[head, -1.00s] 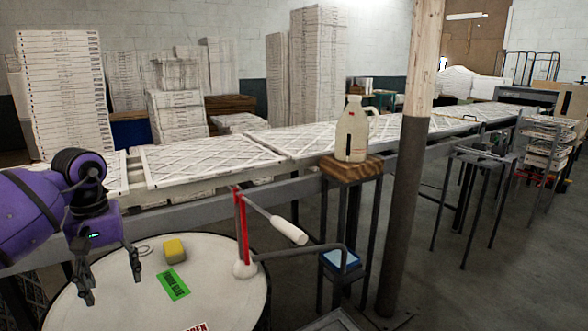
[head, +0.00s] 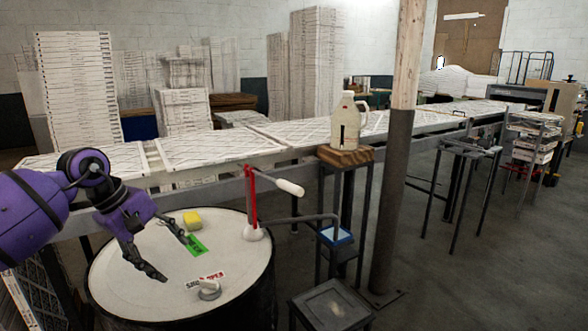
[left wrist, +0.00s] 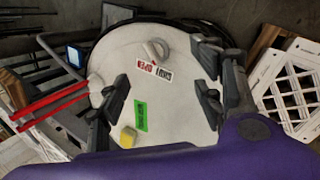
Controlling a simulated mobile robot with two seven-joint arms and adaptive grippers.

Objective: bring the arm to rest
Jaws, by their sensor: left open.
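My left gripper (head: 167,258) is open and empty above the left part of the white round drum top (head: 125,262). In the left wrist view its dark fingers (left wrist: 158,92) are spread wide over the same drum top (left wrist: 180,70), with nothing between them but the surface below. My purple left arm comes in from the left edge of the head view. My right gripper does not show in either view.
A jug (head: 348,122) stands on a wooden block. The filter conveyor (head: 215,148) runs behind; a post (head: 393,190) stands right.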

